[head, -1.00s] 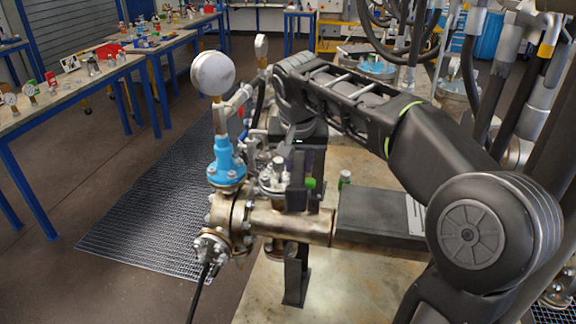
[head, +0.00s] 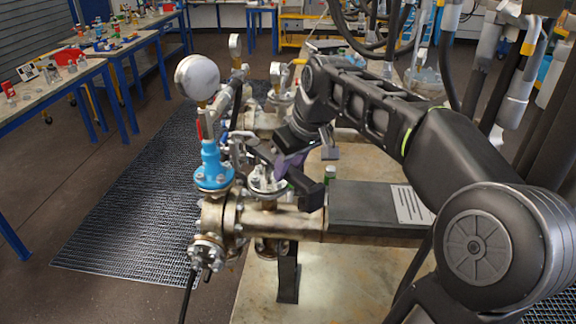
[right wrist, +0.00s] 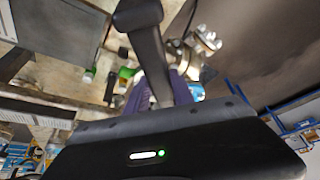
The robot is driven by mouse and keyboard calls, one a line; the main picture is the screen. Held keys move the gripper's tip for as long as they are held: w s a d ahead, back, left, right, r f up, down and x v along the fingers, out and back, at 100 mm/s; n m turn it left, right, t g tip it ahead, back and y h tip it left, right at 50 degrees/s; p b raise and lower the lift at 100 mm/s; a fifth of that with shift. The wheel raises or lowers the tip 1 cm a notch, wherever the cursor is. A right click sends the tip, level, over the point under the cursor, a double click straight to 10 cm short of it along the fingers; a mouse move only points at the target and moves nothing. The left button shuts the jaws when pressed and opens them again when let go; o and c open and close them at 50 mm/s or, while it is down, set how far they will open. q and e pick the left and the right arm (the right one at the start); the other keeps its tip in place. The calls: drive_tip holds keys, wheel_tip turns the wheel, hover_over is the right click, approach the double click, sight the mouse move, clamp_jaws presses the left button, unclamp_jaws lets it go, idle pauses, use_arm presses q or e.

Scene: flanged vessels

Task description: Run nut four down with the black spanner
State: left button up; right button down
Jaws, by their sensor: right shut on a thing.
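My right gripper (head: 290,160) comes in from the right, tilted over the top flange (head: 267,181) of the brass-coloured vessel (head: 280,218). Its purple finger pads are shut on the black spanner (head: 309,187), a dark bar slanting across above the flange. In the right wrist view the spanner (right wrist: 149,50) stands out between the purple fingers (right wrist: 160,92). Small bolts and nuts ring the flange, partly hidden by the spanner and gripper. I cannot tell which is nut four, or whether the spanner touches any nut. My left gripper is not in view.
A blue valve body (head: 213,167) with a round white gauge (head: 197,77) rises just left of the flange. A dark grey block (head: 375,205) with a label lies to the right. Hoses and pipes crowd the upper right. Tables with small parts stand at the back left.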

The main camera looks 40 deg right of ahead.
drive_tip(key=shift+w+a, duration=0.1)
drive_tip(key=shift+f+b, duration=1.75)
drive_tip(key=shift+f, duration=0.6)
drive_tip(key=shift+f+b, duration=1.1)
